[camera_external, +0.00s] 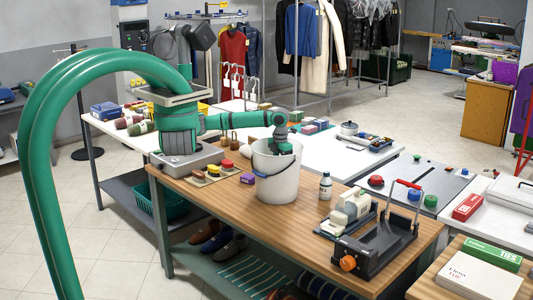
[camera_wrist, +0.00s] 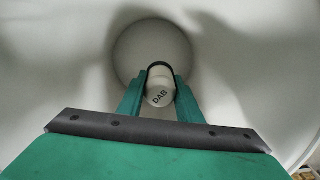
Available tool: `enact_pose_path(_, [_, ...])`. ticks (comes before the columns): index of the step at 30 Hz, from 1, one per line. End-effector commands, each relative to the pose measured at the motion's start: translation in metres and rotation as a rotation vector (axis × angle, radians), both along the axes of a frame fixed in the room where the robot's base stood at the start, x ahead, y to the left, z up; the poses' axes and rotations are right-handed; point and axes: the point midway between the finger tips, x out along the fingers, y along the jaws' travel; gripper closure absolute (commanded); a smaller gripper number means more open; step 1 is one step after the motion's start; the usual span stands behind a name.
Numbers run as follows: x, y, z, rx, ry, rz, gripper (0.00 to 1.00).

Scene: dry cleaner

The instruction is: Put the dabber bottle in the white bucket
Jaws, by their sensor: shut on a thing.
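The white bucket (camera_external: 277,182) stands upright on the wooden-topped table, with a dark handle across its front. My gripper (camera_wrist: 161,78) points down into the bucket's mouth. It is shut on the dabber bottle (camera_wrist: 159,97), a pale bottle end marked "DAB", held between the green fingers. In the wrist view the bucket's pale inner wall (camera_wrist: 70,75) surrounds the fingers, with its round floor beyond the bottle. I cannot tell whether the bottle touches the floor. In the external view the bucket wall hides the bottle and fingertips.
A black device with a red handle (camera_external: 375,240) stands at the front right.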

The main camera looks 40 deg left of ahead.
Motion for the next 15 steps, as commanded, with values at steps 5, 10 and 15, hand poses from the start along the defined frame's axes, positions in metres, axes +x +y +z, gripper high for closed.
enact_pose_path(5, [0.0, 0.0, -0.027, 0.0, 0.001, -0.001, 0.93])
enact_pose_path(10, [0.0, 0.0, -0.037, 0.0, 0.0, -0.002, 0.93])
enact_pose_path(15, [0.0, -0.001, -0.057, -0.002, 0.001, -0.002, 0.93])
